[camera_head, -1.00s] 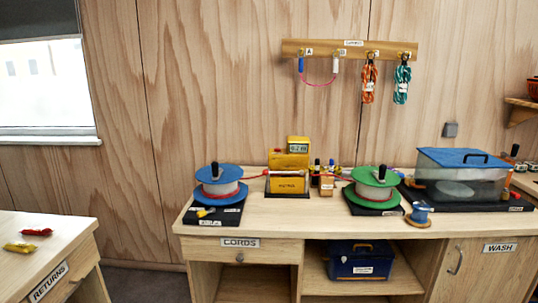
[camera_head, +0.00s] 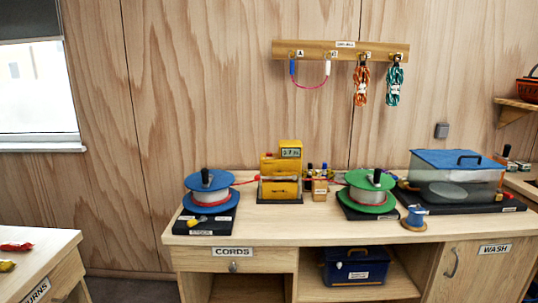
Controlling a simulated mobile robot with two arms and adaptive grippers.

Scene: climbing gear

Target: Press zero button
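A yellow metering device (camera_head: 281,178) stands on the workbench between a blue-flanged reel (camera_head: 209,190) on the left and a green-flanged reel (camera_head: 370,191) on the right. A small display (camera_head: 291,152) on its top shows dark digits too small to read surely. A red cord (camera_head: 327,181) runs between the reels by way of the device. The zero button cannot be made out at this size. Neither of my grippers is in view.
A clear box with a blue lid (camera_head: 456,178) stands at the bench's right. A small blue spool (camera_head: 416,218) is near the front edge. The bench front (camera_head: 290,236) is mostly clear. The returns table (camera_head: 47,258) is at left, with a gap between. Cords hang from a wall rail (camera_head: 340,50).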

